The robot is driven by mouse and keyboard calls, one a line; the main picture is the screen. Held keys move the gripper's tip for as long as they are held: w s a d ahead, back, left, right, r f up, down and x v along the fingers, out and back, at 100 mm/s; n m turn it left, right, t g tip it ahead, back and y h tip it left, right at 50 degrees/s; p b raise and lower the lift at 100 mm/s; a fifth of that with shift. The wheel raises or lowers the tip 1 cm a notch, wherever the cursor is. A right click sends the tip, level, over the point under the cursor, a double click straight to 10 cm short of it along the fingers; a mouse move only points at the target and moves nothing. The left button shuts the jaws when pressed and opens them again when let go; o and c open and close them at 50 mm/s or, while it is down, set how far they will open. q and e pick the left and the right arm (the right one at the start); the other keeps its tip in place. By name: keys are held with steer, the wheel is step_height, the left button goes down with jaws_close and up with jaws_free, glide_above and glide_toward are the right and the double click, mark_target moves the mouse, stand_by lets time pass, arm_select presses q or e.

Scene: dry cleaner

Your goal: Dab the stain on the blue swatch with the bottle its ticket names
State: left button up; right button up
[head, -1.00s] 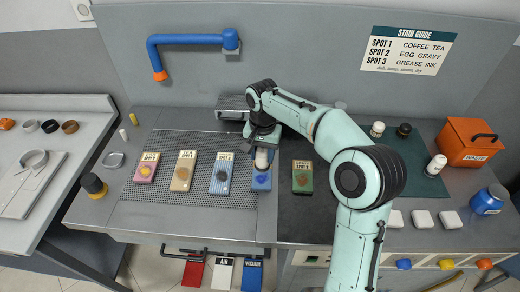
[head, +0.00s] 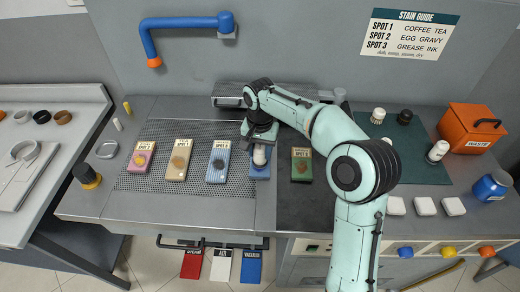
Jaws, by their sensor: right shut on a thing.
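My right gripper (head: 261,133) is shut on a small white bottle (head: 260,155), held over the blue swatch (head: 260,175). The bottle covers the swatch's middle, and its stain is hidden. The swatch's ticket is also hidden by the gripper and bottle. I cannot tell whether the bottle touches the cloth. To the left are a light blue striped swatch (head: 218,163), a tan swatch (head: 179,161) and a pink swatch (head: 141,157), each with a stain and ticket. A green swatch (head: 301,164) lies to the right. My left gripper is not in view.
The stain guide (head: 413,34) hangs on the back panel. A white-capped bottle (head: 377,116), a black-capped bottle (head: 404,117) and another white bottle (head: 438,150) stand on a green mat at right, near an orange waste box (head: 468,128). White pads (head: 424,206) lie in front.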

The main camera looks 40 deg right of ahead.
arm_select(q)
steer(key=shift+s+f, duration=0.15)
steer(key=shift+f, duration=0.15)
arm_select(e)
steer(key=shift+f, duration=0.5)
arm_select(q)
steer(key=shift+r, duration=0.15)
arm_select(e)
steer(key=shift+f, duration=0.1)
stand_by(1.1)
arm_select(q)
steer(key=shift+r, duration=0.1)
arm_select(e)
steer(key=shift+r+p, duration=0.75)
steer(key=shift+r, duration=0.75)
steer(key=shift+r+p, duration=1.2)
steer(key=shift+r, duration=0.95)
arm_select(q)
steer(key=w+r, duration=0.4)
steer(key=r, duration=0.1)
arm_select(e)
steer(key=shift+f, duration=0.1)
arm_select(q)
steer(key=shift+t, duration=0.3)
arm_select(e)
steer(key=shift+s, duration=0.1)
